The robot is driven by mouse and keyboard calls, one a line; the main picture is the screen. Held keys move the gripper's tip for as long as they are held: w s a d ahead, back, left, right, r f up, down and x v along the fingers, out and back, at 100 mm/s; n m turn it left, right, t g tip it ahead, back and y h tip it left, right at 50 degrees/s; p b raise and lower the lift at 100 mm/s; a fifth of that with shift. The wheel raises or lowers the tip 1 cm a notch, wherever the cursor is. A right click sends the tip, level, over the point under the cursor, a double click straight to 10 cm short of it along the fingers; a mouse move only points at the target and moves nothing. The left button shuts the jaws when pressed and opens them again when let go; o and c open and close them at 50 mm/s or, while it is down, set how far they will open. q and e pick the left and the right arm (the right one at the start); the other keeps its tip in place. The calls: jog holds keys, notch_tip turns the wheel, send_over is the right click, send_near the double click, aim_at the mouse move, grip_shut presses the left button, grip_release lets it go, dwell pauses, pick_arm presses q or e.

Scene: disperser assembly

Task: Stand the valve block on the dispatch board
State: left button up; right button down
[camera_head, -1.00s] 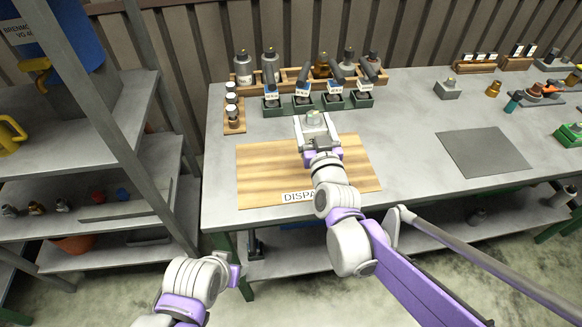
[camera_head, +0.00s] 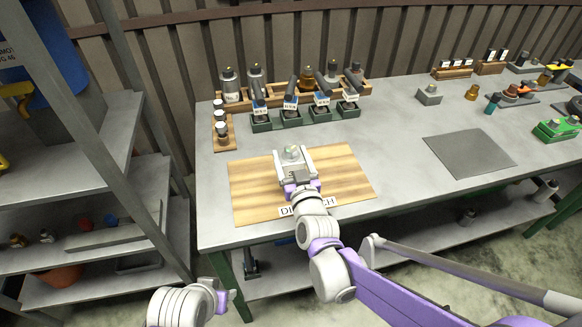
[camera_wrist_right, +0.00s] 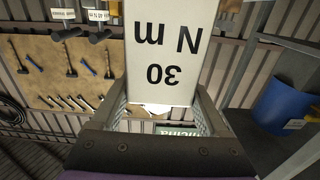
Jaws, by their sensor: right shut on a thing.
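In the right wrist view the block (camera_wrist_right: 160,50) fills the space between the fingers (camera_wrist_right: 160,112), with an upside-down "30 N m" marking. My right wrist partly covers the "DISPATCH" label. My left gripper (camera_head: 226,300) is low, in front of the table, its jaws unclear.
Green stands with dark-handled tools (camera_head: 290,115) and a wooden bottle rack (camera_head: 238,105) line the table's back. A small rack of jars (camera_head: 221,128) stands behind the board's left. A similar grey block (camera_head: 429,95) and a grey mat (camera_head: 468,153) are on the right. Much of the board is bare.

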jog(key=shift+f+b, duration=0.35)
jog(key=shift+f, duration=1.4)
jog(key=shift+s+f+b, duration=0.2)
jog(key=shift+f+b, duration=0.2)
grip_release()
jog(key=shift+f, duration=0.1)
